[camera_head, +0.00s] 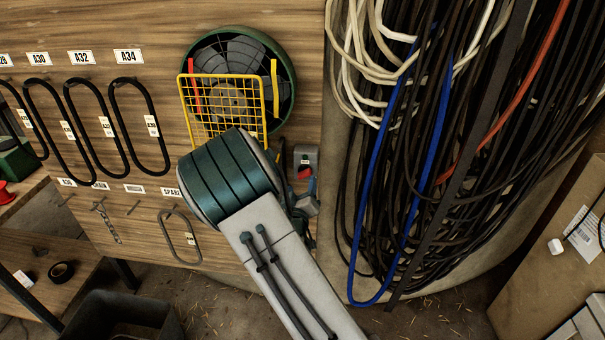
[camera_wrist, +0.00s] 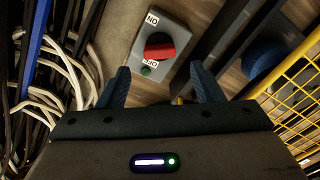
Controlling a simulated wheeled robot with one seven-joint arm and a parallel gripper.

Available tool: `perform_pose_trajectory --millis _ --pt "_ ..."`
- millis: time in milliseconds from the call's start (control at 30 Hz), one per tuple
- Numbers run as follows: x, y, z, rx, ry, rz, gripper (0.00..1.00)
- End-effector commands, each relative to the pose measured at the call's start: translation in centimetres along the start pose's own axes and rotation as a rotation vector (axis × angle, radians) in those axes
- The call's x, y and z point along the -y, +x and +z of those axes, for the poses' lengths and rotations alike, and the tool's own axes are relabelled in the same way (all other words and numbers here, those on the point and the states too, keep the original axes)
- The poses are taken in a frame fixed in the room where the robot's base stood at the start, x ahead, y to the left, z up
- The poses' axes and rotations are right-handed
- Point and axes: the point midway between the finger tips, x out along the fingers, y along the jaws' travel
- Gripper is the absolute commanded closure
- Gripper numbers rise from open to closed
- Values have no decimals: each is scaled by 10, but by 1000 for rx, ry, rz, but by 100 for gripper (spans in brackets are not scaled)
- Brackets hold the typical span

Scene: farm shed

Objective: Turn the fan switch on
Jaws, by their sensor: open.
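The fan switch is a grey box (camera_head: 306,157) on the wooden wall, below and right of the fan (camera_head: 232,75). Its red knob (camera_head: 304,173) shows just past my wrist. In the wrist view the red knob (camera_wrist: 159,47) lies roughly crosswise between the ON and OFF labels, which appear upside down. A small green round part (camera_wrist: 146,71) sits by the OFF label. My gripper (camera_wrist: 162,84) is open and empty, its blue fingers spread to either side below the box and apart from the knob. In the head view my gripper (camera_head: 303,205) is partly hidden by my arm.
A yellow wire guard (camera_head: 212,84) stands in front of the fan, close to my wrist. Hanging cables and hoses (camera_head: 425,150) crowd the right side. Black belts (camera_head: 139,125) hang on the wall at left. A dark bin (camera_head: 125,315) stands on the floor.

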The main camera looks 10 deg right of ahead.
Motion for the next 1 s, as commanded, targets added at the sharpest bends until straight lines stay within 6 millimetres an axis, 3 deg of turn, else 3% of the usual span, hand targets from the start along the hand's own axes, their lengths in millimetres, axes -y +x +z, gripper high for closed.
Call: perform_pose_trajectory --millis 100,300,700,867,1000 --pt "-2 23 -2 0 -1 2 40" --pt "-1 46 -1 1 0 2 40" --pt "0 52 0 1 1 0 40" --pt "0 52 0 1 1 0 84" --pt "0 52 0 1 2 0 85"
